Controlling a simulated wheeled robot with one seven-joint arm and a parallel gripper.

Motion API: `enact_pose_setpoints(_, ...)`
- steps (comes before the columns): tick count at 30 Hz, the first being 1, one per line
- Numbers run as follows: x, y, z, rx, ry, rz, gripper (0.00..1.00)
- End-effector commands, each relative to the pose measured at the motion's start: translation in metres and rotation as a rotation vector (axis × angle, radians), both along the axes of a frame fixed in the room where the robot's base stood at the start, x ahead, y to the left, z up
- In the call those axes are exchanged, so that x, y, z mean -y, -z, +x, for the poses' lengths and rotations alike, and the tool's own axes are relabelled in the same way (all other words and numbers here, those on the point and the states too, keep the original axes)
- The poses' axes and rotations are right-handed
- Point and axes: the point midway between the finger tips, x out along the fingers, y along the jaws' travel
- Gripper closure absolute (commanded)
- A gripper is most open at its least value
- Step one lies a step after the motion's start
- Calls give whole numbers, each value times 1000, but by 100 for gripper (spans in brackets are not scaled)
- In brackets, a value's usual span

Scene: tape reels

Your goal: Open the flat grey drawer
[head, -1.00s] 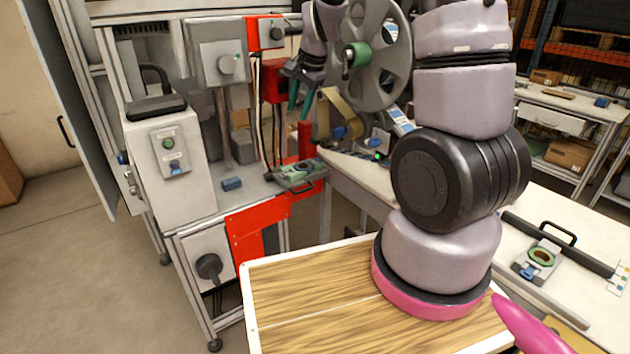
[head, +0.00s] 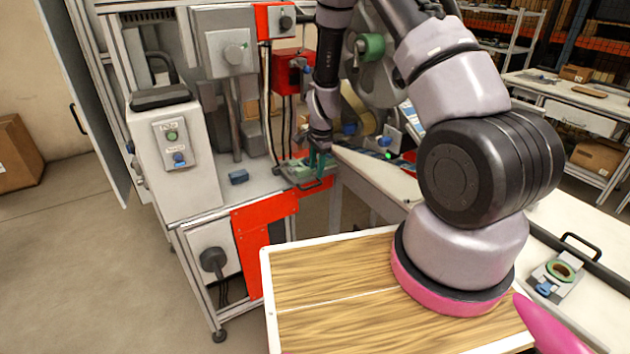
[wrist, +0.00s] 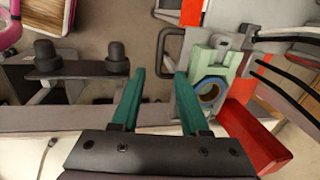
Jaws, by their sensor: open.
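The flat grey drawer (head: 292,178) lies at the front of the machine bench in the head view, with a dark loop handle (head: 314,186) on its front edge. A green fixture with a round ring sits on it. In the wrist view, the drawer (wrist: 224,42) is right of centre and its handle (wrist: 160,52) lies just beyond the fingertips. My gripper (head: 318,161) points down over the drawer's right front. Its green fingers are apart and empty, and the wrist view shows the gap (wrist: 160,76) facing the handle. I cannot tell whether they touch it.
A grey control box (head: 172,150) stands left of the drawer. A blue block (head: 239,177) lies on the bench. A white table (head: 372,180) is close on the right.

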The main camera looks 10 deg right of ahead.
Motion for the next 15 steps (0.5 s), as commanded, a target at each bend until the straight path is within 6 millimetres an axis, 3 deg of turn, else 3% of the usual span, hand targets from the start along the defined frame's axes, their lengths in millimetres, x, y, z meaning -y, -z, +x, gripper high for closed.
enact_pose_setpoints(6,-2,40,6,-2,1,0,55)
enact_pose_setpoints(15,-4,62,10,0,-1,1,55)
